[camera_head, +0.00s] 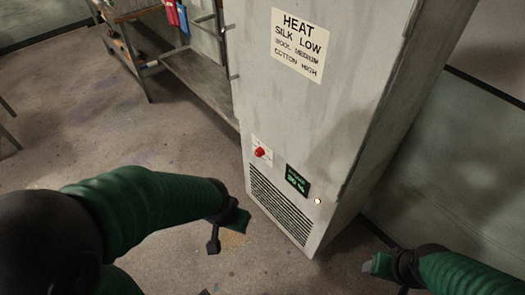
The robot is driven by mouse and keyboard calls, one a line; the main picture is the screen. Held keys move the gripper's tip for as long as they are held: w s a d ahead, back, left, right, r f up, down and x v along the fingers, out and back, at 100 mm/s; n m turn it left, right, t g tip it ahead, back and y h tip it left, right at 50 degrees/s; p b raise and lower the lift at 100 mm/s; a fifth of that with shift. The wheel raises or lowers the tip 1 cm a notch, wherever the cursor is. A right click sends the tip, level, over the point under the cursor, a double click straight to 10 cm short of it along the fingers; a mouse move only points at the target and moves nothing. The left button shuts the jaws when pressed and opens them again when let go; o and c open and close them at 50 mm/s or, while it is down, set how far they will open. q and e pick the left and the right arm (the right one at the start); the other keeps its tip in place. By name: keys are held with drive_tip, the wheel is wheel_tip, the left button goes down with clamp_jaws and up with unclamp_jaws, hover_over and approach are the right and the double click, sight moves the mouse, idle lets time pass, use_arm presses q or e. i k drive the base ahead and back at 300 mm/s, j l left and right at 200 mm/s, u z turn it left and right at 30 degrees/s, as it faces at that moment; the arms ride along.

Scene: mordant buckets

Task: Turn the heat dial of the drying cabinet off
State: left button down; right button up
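The drying cabinet (330,120) is a tall, pale grey, worn metal box in the middle of the head view. Its heat dial (260,152) is a small red knob on a white plate, low on the front face at the left. Its exact pointer angle is too small to read. A dark display (297,181) with green text sits right of the dial. My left gripper (226,234) is open and empty, below and left of the dial, apart from the cabinet. My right gripper (385,277) looks open and empty, right of the cabinet's lower corner, partly cut by the frame.
A sign (299,46) on the cabinet lists HEAT settings for silk, wool and cotton. A vent grille (280,207) and a small round light (317,201) are low on the front. A metal shelf bench (203,78) stands behind left. The floor (100,130) at left is mostly clear.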

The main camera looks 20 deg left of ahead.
sight(259, 152)
drive_tip(key=i+j, duration=0.1)
drive_tip(key=j, duration=0.35)
drive_tip(key=i+j, duration=0.1)
drive_tip(key=j, duration=0.4)
drive_tip(key=i+j, duration=0.1)
drive_tip(key=j, duration=0.35)
drive_tip(key=i+j, duration=0.1)
drive_tip(key=j, duration=0.4)
drive_tip(key=i+j, duration=0.1)
drive_tip(key=j, duration=0.35)
drive_tip(key=i+j, duration=0.15)
drive_tip(key=j, duration=0.35)
drive_tip(key=i+j, duration=0.1)
drive_tip(key=j, duration=0.35)
drive_tip(key=u, duration=0.05)
